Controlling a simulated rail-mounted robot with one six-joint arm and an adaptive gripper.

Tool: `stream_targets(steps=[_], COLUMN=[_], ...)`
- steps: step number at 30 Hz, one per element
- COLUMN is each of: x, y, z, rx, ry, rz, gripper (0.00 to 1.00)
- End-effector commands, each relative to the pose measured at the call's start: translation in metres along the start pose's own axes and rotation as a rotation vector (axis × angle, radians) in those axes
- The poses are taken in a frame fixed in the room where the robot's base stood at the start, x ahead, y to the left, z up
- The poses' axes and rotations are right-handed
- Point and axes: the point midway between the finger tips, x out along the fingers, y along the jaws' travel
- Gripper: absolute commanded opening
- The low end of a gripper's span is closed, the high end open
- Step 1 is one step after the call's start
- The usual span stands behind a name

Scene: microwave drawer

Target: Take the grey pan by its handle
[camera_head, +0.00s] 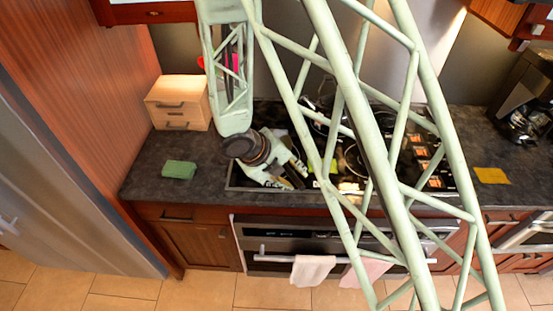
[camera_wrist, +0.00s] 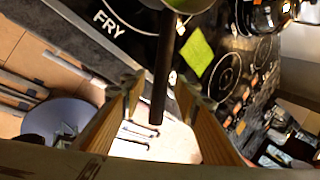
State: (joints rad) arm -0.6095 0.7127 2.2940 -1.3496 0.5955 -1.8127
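The grey pan's dark handle (camera_wrist: 160,85) runs down the middle of the wrist view, between the two fingers of my gripper (camera_wrist: 157,88). A small grey part of the pan (camera_wrist: 187,4) shows at the top edge of that view; the rest is cut off. The fingers are apart, with a gap on both sides of the handle. In the head view my gripper (camera_head: 287,176) is over the left part of the stovetop. My arm hides most of the pan there, and I cannot make out its handle.
The black stovetop (camera_wrist: 130,50) carries the word FRY and a bright green square (camera_wrist: 197,52). A wooden drawer box (camera_head: 178,103) and green sponge (camera_head: 179,169) are at the left. A yellow sheet (camera_head: 491,175) and coffee maker (camera_head: 525,105) are at the right. Towels (camera_head: 312,270) hang below.

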Motion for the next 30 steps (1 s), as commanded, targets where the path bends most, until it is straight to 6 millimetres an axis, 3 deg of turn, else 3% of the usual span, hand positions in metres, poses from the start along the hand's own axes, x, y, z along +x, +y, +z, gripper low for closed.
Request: stream_targets(steps=[5, 14, 30], x=[0.0, -0.0001, -0.004], y=[0.0, 0.0, -0.0028], z=[0.0, -0.0001, 0.0005], rx=[0.0, 0.0, 0.002], ry=[0.0, 0.0, -0.001], rz=[0.0, 0.0, -0.001], gripper=[0.28, 0.01, 0.0])
